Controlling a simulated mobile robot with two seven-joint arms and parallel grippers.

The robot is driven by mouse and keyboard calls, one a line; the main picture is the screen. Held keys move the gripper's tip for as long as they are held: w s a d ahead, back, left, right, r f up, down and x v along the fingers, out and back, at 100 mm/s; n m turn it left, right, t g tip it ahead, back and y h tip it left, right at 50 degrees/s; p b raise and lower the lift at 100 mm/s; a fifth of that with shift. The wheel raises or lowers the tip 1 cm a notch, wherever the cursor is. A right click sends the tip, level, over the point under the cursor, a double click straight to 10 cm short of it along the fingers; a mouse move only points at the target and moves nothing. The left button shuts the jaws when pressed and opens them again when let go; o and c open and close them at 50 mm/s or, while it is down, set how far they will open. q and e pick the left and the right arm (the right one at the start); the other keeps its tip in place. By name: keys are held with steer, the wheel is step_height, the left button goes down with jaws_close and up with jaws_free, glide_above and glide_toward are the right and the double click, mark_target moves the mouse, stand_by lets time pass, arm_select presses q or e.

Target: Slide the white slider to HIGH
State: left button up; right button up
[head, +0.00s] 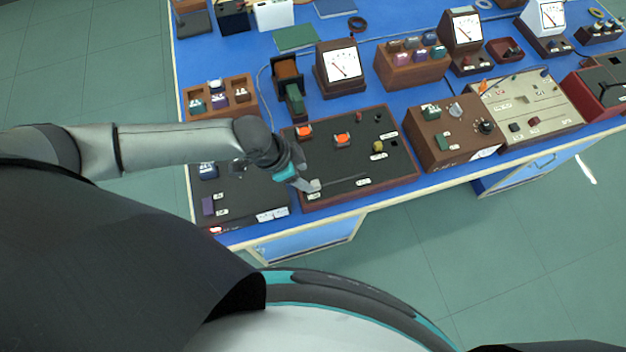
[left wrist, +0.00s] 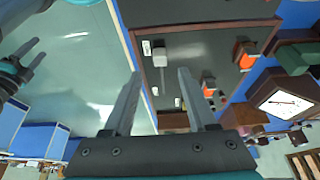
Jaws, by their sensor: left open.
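The white slider (head: 315,184) sits at the left end of a slot along the front of a dark panel in a brown wooden frame (head: 409,176). Small white labels lie by the two ends of the slot, too small to read. My left gripper (head: 306,187) is open at the slider's left side in the head view. In the left wrist view the slider (left wrist: 159,55) shows as a pale block beyond and between the open fingertips (left wrist: 158,72); I cannot tell whether they touch it. My right gripper (left wrist: 38,50) shows at the left edge there, its fingers apart and empty.
Orange-red knobs (head: 342,139) and a yellowish knob (head: 377,146) stand on the same panel behind the slot. Another dark panel (head: 240,196) lies to the left, a brown control box (head: 450,135) to the right. A meter (head: 341,66) stands behind. The bench's front edge is close.

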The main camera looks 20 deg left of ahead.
mark_target(315, 184)
arm_select(q)
steer(key=shift+b+x, duration=0.5)
steer(key=shift+x, duration=2.6)
jaws_close()
